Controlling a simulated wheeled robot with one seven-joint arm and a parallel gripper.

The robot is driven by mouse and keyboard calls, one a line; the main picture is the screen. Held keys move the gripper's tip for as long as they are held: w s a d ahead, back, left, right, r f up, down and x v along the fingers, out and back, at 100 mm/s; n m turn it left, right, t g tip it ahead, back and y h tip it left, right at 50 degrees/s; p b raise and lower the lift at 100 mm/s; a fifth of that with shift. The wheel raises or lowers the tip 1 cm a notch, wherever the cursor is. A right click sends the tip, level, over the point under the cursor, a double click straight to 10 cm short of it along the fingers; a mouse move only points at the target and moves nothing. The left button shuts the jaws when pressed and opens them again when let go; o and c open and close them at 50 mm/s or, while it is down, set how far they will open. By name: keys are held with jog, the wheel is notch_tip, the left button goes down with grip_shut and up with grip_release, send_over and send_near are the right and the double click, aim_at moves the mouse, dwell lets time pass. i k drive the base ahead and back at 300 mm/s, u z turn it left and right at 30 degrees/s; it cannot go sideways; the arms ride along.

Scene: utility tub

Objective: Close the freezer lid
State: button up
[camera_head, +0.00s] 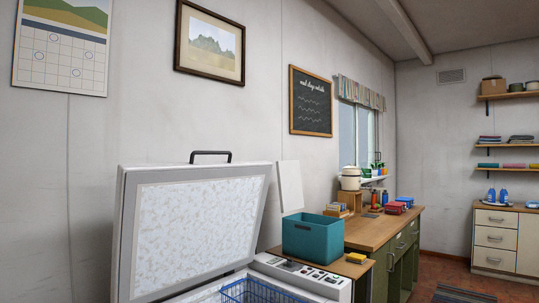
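The freezer lid (196,226) stands raised, tilted back a little near the wall at the lower left. Its pale, patterned inner panel faces me, and a dark handle (211,155) shows on its top edge. Below it is the white freezer (333,286), with a control strip along its back right. A blue wire basket (259,291) sits at the freezer opening and is cut off by the bottom edge. Most of the freezer body is out of frame. My gripper is not in view.
A teal bin (312,238) stands right behind the freezer, beside a wooden counter (378,230) with green fronts and small items on it. A drawer cabinet (495,237) stands at the far right. Red floor (450,270) is open between them, with a dark mat.

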aim_at(177, 227)
jog(key=z, duration=0.35)
jog(key=i, duration=1)
jog(key=u, duration=1.35)
